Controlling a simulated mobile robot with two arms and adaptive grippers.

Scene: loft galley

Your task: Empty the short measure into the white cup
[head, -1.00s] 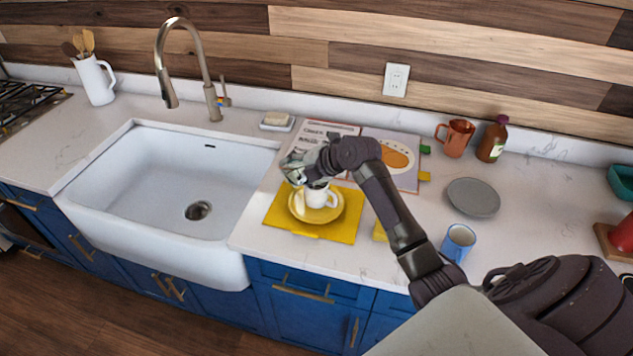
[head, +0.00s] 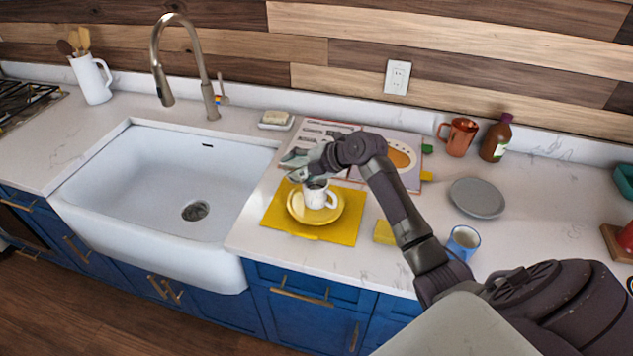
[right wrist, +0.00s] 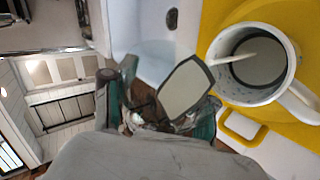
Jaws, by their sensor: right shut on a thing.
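The white cup (head: 315,196) stands upright on a yellow saucer (head: 297,214) on a yellow mat. In the right wrist view the white cup (right wrist: 285,85) shows grey inside, with a pale streak across its mouth; I cannot tell whether the streak is a pour or a stick. My right gripper (head: 300,174) is above and just left of the cup. It is shut on the short measure (right wrist: 184,92), which shows in the wrist view as a tilted grey oval with a dark rim, beside the cup. In the head view the measure is hard to make out. My left gripper is not in view.
An open book (head: 404,178) lies behind the cup. A yellow block (head: 384,232), a blue mug (head: 463,240) and a grey plate (head: 477,198) are to the right. A copper mug (head: 458,137) and brown bottle (head: 496,140) stand behind. The sink (head: 150,180) is left.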

